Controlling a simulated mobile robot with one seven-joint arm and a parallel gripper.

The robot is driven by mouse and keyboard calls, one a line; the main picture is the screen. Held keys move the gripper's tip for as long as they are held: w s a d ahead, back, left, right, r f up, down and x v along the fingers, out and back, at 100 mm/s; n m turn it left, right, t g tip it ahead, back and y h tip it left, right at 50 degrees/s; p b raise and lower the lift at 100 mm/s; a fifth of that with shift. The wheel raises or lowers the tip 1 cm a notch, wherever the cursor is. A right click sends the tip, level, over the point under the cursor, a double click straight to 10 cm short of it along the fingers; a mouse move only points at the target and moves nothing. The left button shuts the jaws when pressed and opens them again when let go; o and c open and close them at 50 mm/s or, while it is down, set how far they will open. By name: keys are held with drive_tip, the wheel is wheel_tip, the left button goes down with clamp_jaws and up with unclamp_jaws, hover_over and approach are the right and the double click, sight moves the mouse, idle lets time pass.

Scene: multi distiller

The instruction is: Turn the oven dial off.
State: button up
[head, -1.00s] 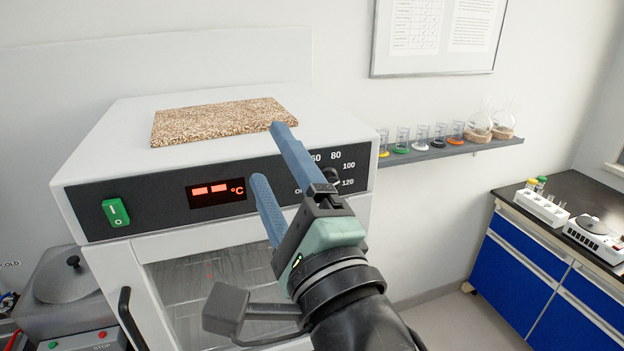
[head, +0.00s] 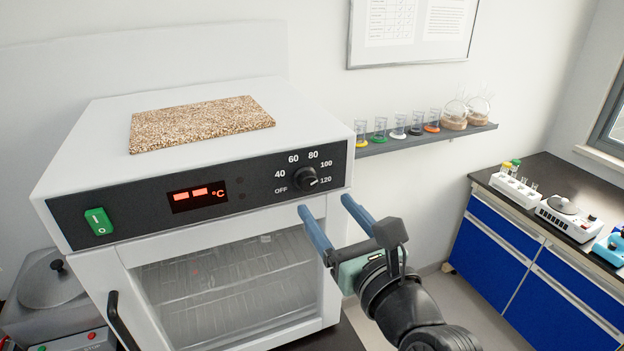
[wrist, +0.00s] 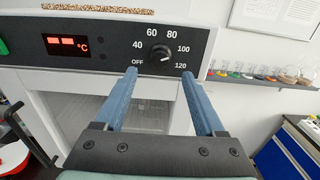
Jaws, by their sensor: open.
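The oven dial (head: 306,179) is a round black knob at the right of the oven's black front panel. Labels OFF, 40, 60, 80, 100 and 120 surround it. Its pale mark points to the right, near 120. It also shows in the wrist view (wrist: 160,54), just beyond and between the fingertips. My gripper (head: 325,203) has blue fingers, spread apart with nothing between them. It is below and slightly right of the dial in the head view, not touching it. The wrist view shows both fingers (wrist: 160,73) pointing toward the panel.
The white oven (head: 75,176) has a red display (head: 198,194), a green switch (head: 99,221) and a glass door (head: 229,280) with a black handle (head: 125,322). A speckled board (head: 202,122) lies on top.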

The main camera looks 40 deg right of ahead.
sight(310, 185)
drive_tip(key=p+x, duration=0.1)
drive_tip(key=x, duration=0.6)
drive_tip(key=shift+p, duration=0.3)
clamp_jaws()
